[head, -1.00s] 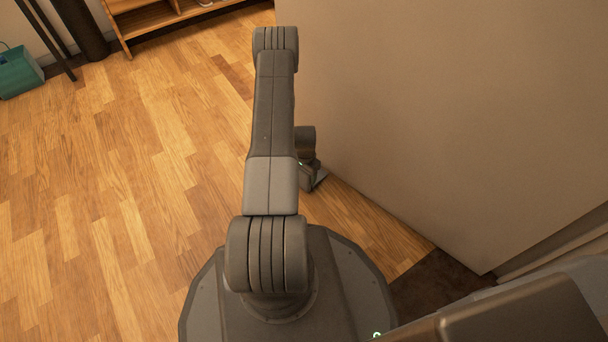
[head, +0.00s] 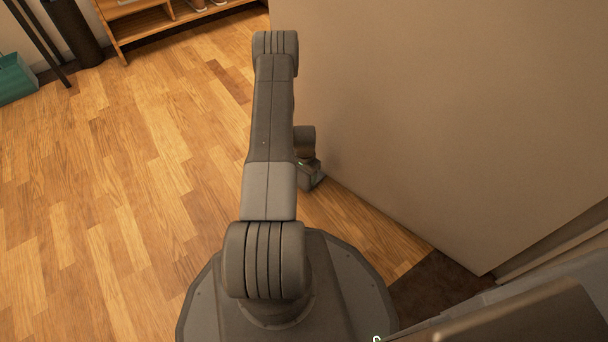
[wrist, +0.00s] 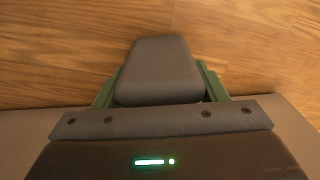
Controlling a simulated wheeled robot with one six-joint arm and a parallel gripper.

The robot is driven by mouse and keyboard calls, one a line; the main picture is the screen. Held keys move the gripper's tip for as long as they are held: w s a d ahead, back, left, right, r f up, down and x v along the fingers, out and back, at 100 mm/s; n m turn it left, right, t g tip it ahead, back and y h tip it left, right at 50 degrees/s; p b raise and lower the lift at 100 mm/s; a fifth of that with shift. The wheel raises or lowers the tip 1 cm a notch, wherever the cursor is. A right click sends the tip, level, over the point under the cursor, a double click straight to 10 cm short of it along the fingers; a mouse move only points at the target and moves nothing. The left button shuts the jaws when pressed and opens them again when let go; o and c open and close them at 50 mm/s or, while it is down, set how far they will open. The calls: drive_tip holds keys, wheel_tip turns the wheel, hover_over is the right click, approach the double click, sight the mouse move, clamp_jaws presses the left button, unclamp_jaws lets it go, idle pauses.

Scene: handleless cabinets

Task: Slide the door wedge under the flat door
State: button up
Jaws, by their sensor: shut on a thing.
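The flat door (head: 430,120) is a plain beige panel filling the right of the head view, its lower edge running diagonally along the wooden floor. My gripper (head: 312,180) is low at the floor beside that edge, partly hidden behind my arm. In the wrist view my gripper (wrist: 157,88) has its green fingers on both sides of the dark grey door wedge (wrist: 155,65) and is shut on it. The wedge lies over the floor, and its narrower end points up in the picture. I cannot tell whether any of it is under the door.
Open wooden floor (head: 130,190) spreads to the left. A wooden shelf (head: 150,25) with items stands at the back, with a dark post (head: 75,30) and a teal box (head: 15,80) at the far left. A dark floor strip (head: 440,285) lies by the door's near end.

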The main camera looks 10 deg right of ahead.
drive_tip(key=o, duration=1.3)
drive_tip(key=shift+r, duration=0.1)
wheel_tip(320, 180, up, 14)
drive_tip(key=p, duration=0.5)
drive_tip(key=shift+f, duration=0.25)
wheel_tip(320, 180, down, 14)
drive_tip(key=b, duration=0.5)
drive_tip(key=shift+s+a+r, duration=0.15)
drive_tip(key=shift+a, duration=0.1)
drive_tip(key=shift+d, duration=0.1)
